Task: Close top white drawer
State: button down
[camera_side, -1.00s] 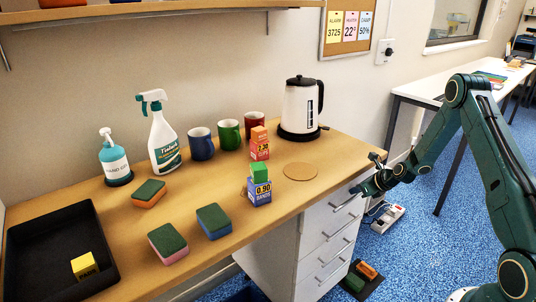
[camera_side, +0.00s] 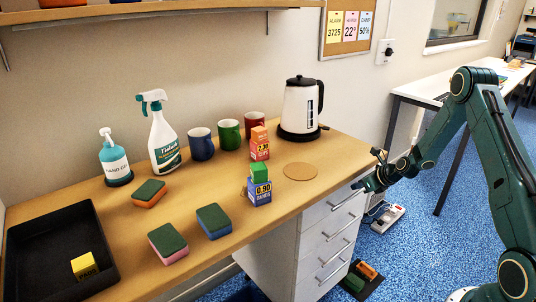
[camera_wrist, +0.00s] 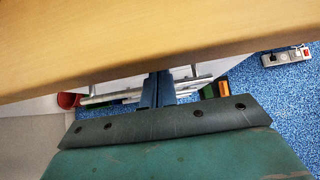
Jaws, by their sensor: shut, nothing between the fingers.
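The white drawer unit stands under the right end of the wooden desk, with several drawers stacked. The top white drawer (camera_side: 326,209) has a silver bar handle (camera_side: 346,201) and looks flush or almost flush with the fronts below; I cannot tell whether a small gap is left. My gripper (camera_side: 361,185) is at the front of the top drawer, just below the desk edge and close to the handle. In the wrist view my gripper's dark fingers (camera_wrist: 158,86) are together and empty, pointing under the desk edge. Whether they touch the drawer front is unclear.
The wooden desk (camera_side: 330,152) overhangs just above my gripper. A kettle (camera_side: 300,108), a cork disc (camera_side: 300,171) and stacked blocks (camera_side: 260,173) stand on it. A power strip (camera_side: 388,219) lies on the blue floor, right of the drawers.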

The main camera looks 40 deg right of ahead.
jog(key=v, duration=0.7)
jog(key=shift+s, duration=0.45)
jog(key=s+a+r+n+g, duration=0.1)
jog(key=s+a+r+n, duration=0.1)
jog(key=a+r+n, duration=0.7)
jog(key=s+a+r+n+g, duration=0.1)
jog(key=s+a+r+n, duration=0.1)
jog(key=a+r+n, duration=0.75)
jog(key=s+a+r+n, duration=0.2)
jog(key=s+a+n, duration=0.1)
jog(key=s+n, duration=0.2)
jog(key=s+a+r+n+g, duration=0.1)
jog(key=s+a+r+n, duration=0.2)
jog(key=s+n, duration=0.3)
jog(key=s+a+r+n, duration=0.2)
jog(key=s+n, duration=0.4)
jog(key=s, duration=0.3)
jog(key=shift+a+r, duration=0.3)
jog(key=shift+a, duration=0.4)
jog(key=shift+n, duration=0.25)
